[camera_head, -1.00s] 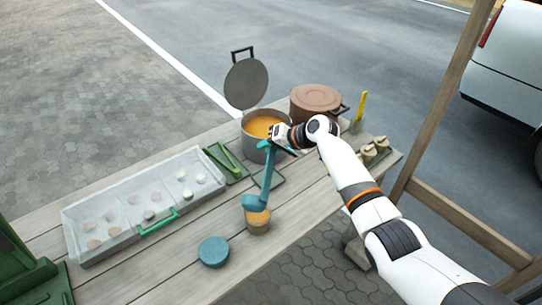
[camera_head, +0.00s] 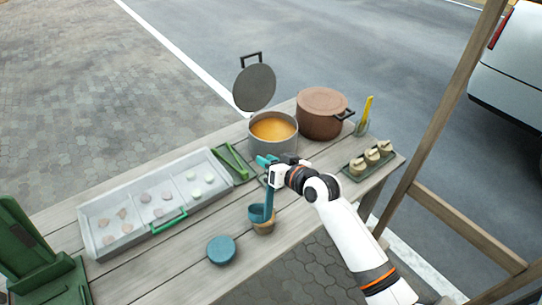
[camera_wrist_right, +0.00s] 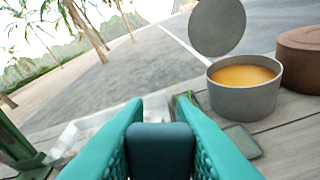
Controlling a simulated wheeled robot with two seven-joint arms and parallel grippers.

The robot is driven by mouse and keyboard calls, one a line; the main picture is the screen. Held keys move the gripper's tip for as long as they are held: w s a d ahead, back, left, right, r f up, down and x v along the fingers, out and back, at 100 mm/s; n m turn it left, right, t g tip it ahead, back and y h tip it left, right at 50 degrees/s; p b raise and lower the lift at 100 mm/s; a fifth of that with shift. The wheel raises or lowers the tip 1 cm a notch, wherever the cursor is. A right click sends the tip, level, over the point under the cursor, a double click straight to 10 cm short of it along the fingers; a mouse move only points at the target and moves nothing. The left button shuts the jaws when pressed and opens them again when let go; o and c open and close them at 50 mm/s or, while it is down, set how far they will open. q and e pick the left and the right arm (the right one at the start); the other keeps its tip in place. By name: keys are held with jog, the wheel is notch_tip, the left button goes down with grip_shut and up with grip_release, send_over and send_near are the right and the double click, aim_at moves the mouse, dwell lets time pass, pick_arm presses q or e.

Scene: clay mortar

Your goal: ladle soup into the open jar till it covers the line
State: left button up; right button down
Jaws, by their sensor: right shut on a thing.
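My right gripper (camera_head: 268,163) is shut on the handle of a blue ladle (camera_head: 269,194). In the right wrist view its teal fingers (camera_wrist_right: 160,118) are on both sides of the dark handle (camera_wrist_right: 160,150). The ladle bowl (camera_head: 259,214) hangs at the open jar (camera_head: 265,228), covering much of its mouth. The jar's fill level and line are hidden. The grey pot (camera_head: 272,146) of orange soup (camera_head: 273,129) stands behind the gripper, its lid (camera_head: 255,87) raised upright. The pot also shows in the wrist view (camera_wrist_right: 243,100). My left gripper is not in view.
A blue round lid (camera_head: 222,250) lies in front of the jar. A lidded brown pot (camera_head: 321,114) stands right of the soup. A clear-sectioned tray (camera_head: 110,238) fills the left, and small tied jars (camera_head: 371,157) stand on a tray at right.

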jog(key=s+a+n+t+y+b, duration=0.1)
jog(key=s+n+t+b, duration=0.2)
jog(key=s, duration=0.4)
jog(key=shift+a+f+n+y+b, duration=0.25)
jog(key=shift+a+n+y+b, duration=0.05)
jog(key=shift+s, duration=0.1)
notch_tip(320, 180, up, 5)
jog(key=p, duration=0.4)
jog(key=shift+p, duration=0.4)
